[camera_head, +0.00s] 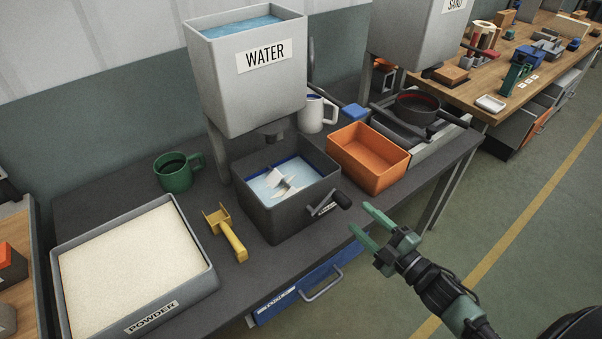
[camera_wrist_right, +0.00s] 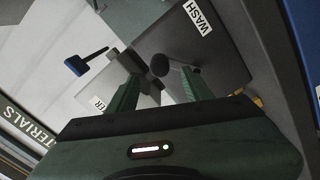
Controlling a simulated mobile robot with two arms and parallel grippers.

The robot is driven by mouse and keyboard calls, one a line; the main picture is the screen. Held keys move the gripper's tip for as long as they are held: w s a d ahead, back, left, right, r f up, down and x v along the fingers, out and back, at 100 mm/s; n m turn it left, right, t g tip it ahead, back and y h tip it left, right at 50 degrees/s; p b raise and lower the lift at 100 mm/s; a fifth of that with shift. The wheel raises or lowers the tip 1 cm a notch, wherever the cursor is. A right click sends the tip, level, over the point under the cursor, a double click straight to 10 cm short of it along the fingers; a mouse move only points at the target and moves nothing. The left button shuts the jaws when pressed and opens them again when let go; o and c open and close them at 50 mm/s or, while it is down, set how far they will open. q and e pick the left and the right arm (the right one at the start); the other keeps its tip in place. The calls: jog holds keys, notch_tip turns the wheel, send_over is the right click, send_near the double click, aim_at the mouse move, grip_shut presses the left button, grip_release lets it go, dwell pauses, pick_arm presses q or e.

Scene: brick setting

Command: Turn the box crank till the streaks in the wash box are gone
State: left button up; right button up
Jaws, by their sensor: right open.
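The dark grey wash box (camera_head: 262,222) stands at the front edge of the dark bench, under the water tank's spout. It holds pale blue liquid (camera_head: 262,187) with a white angular piece in the middle; I cannot make out streaks clearly. The box crank (camera_head: 324,205) is on its right front side, with a dark knob (camera_head: 343,200) pointing outward. My right gripper (camera_head: 363,220) is open and empty, just right of the knob and apart from it. In the right wrist view the knob (camera_wrist_right: 160,65) shows ahead between the open fingers (camera_wrist_right: 160,94). My left gripper is out of view.
The water tank (camera_head: 250,90) rises behind the box. An orange bin (camera_head: 380,178) stands close on the right, a yellow scoop (camera_head: 234,240) on the left. The powder tray (camera_head: 190,285) and a green mug (camera_head: 172,175) are farther left. A blue drawer (camera_head: 290,302) is below.

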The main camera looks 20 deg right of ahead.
aim_at(336, 194)
jog(key=m, duration=0.1)
jog(key=w+m, duration=0.1)
jog(key=m, duration=0.3)
jog(key=shift+w+a+r, duration=0.15)
jog(key=shift+a+r, duration=0.15)
jog(key=m, duration=0.3)
jog(key=shift+w+a, duration=0.1)
jog(key=shift+w, duration=0.2)
jog(key=m, duration=0.4)
jog(key=w+m, duration=0.1)
jog(key=m, duration=0.1)
jog(key=shift+w+f, duration=0.1)
jog(key=shift+f, duration=0.15)
jog(key=shift+w+a+m, duration=0.1)
jog(key=shift+w+m, duration=0.1)
jog(key=shift+m, duration=0.1)
jog(key=p+x, duration=0.1)
jog(key=x, duration=0.6)
jog(key=shift+w+p, duration=0.1)
jog(key=shift+p, duration=0.25)
